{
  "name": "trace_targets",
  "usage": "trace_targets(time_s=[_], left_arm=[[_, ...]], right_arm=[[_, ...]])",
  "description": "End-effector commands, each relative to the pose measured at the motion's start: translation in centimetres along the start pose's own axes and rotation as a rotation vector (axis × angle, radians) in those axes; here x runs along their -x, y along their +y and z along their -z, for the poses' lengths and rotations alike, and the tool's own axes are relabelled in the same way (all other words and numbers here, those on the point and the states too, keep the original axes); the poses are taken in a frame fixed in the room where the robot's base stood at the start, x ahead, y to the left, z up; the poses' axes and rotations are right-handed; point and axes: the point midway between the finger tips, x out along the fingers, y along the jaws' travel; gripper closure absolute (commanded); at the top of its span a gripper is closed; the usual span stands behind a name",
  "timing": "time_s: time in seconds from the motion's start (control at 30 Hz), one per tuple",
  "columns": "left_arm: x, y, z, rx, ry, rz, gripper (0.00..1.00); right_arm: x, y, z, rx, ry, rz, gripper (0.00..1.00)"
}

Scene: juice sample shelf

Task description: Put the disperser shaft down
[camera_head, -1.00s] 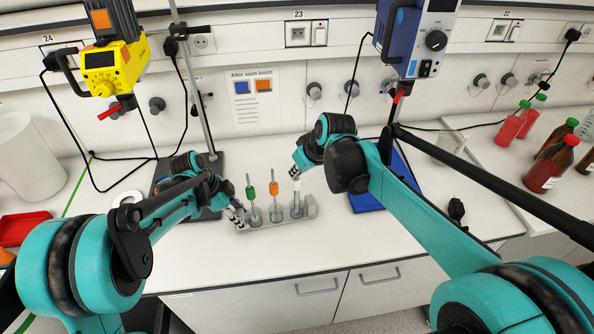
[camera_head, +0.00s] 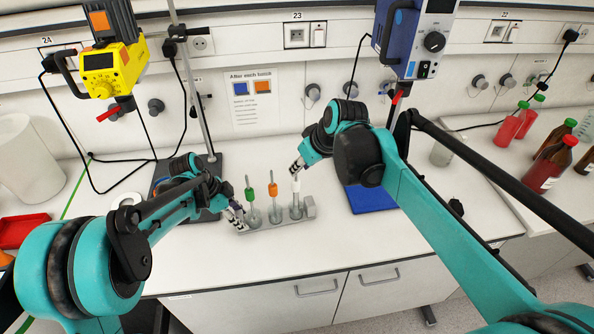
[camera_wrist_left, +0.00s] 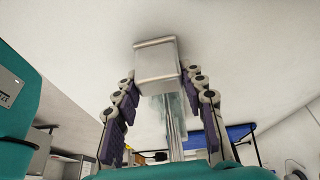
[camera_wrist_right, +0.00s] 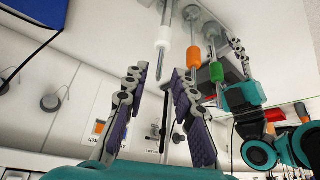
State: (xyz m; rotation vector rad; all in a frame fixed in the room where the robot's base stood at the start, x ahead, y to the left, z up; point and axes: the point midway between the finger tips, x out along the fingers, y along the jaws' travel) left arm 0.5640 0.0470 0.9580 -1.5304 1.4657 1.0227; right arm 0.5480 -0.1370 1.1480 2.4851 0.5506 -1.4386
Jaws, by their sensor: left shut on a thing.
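The rack (camera_head: 310,208) stands on the bench with three shafts upright in it. The shaft with the white collar (camera_head: 296,186) is at its right end, the orange-collared shaft (camera_head: 273,189) in the middle and the green-collared shaft (camera_head: 250,194) at the left. My left gripper (camera_head: 237,217) is shut on the rack's left end; the left wrist view shows the grey rack end (camera_wrist_left: 157,60) between its fingers. My right gripper (camera_head: 295,168) is just above the white-collared shaft. In the right wrist view it is open and empty (camera_wrist_right: 160,90), with the white collar (camera_wrist_right: 164,37) beyond its fingertips.
A yellow drive unit (camera_head: 108,68) and a blue drive unit (camera_head: 415,40) hang on stands behind. A blue mat (camera_head: 372,200) lies right of the rack. Bottles (camera_head: 550,165) stand at the far right. The bench in front of the rack is clear.

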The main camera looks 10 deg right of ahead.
Motion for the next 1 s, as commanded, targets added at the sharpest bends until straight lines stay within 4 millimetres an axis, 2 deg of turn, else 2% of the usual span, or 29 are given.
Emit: trace_targets(time_s=[0.03,0.2,0.4,0.5,0.57,0.67,0.9,1.0], left_arm=[[0.0,0.0,0.0,0.000,0.000,0.000,1.00],[0.0,0.0,0.0,0.000,0.000,0.000,1.00],[0.0,0.0,0.0,0.000,0.001,0.000,1.00],[0.0,0.0,0.0,0.000,0.001,0.000,1.00],[0.0,0.0,0.0,0.000,0.001,0.000,1.00],[0.0,0.0,0.0,0.000,0.001,0.000,1.00],[0.0,0.0,0.0,0.000,0.000,0.000,1.00],[0.0,0.0,0.0,0.000,0.001,0.000,1.00]], right_arm=[[1.3,0.0,-0.1,-0.002,0.000,-0.001,0.74],[4.6,0.0,0.0,-0.001,0.000,0.000,0.74],[6.7,0.0,-0.1,-0.003,0.001,-0.001,0.74],[7.0,-0.4,-1.1,-0.019,0.001,-0.012,0.74],[6.9,-0.8,-2.4,-0.041,0.003,-0.028,0.74],[6.6,-1.7,-5.7,-0.100,0.010,-0.067,0.74],[4.5,-3.7,-15.1,-0.263,0.053,-0.174,0.74],[3.5,-4.2,-18.0,-0.313,0.073,-0.204,0.74]])
